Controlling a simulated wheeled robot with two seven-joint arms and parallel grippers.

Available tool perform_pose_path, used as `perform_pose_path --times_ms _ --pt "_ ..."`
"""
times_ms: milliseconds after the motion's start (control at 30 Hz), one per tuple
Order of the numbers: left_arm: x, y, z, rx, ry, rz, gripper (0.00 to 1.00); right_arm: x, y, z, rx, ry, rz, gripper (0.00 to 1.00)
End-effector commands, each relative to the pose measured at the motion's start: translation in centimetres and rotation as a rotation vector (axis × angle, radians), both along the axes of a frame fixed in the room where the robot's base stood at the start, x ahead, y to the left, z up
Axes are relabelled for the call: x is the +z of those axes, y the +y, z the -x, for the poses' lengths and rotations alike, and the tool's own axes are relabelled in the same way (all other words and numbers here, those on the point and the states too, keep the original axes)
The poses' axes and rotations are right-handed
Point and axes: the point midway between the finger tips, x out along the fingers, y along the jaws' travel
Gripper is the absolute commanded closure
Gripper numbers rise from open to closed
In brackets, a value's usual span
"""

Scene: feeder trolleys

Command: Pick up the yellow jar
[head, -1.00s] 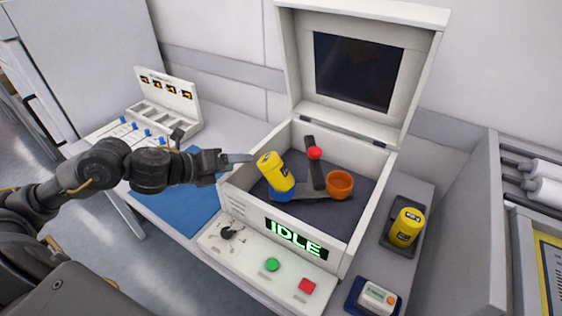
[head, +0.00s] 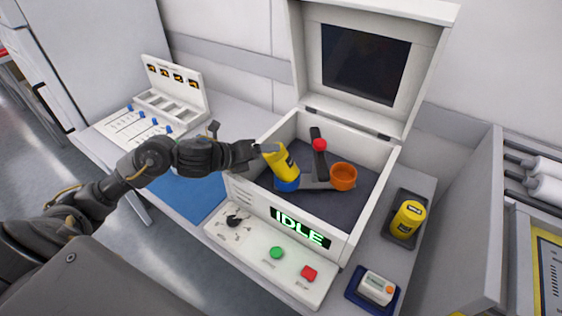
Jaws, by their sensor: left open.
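A yellow jar (head: 285,163) with a dark label sits tilted in a blue holder (head: 287,185) inside the open white box (head: 251,207). My left gripper (head: 268,150) is open at the jar's upper left side, with a finger overlapping the jar's top edge in the head view. I cannot tell whether it touches. A second yellow jar (head: 408,217) stands in a dark tray (head: 400,237) to the right of the box. My right gripper is not in view.
An orange cup (head: 343,176) and a red ball-topped part (head: 319,145) are in the box. Its lid (head: 411,82) stands open behind. The front panel (head: 243,240) has buttons below a lit IDLE display. A small device (head: 378,288) sits at lower right.

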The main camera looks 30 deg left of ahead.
Motion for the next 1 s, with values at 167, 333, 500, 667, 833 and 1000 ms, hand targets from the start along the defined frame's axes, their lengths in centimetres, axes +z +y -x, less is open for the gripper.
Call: perform_pose_path --times_ms 167,333,500,667,833,1000 --pt "-0.9 -1.0 -2.0 0.002 0.000 0.004 0.32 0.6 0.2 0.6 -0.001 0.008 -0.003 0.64" --pt "-1.4 -1.2 -2.5 0.001 0.000 -0.001 0.32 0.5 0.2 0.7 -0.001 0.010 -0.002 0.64" --pt "-1.4 -1.2 -2.5 0.001 0.000 -0.001 0.35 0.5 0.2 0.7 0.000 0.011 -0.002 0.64" --pt "-1.4 -1.2 -2.5 0.001 0.000 -0.001 0.56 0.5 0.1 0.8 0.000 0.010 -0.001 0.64" --pt "-1.3 -1.2 -2.5 0.001 -0.003 0.001 0.76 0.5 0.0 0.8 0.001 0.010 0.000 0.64" --pt "-1.2 -1.2 -2.5 0.001 -0.003 0.001 0.76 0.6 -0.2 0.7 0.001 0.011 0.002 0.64"
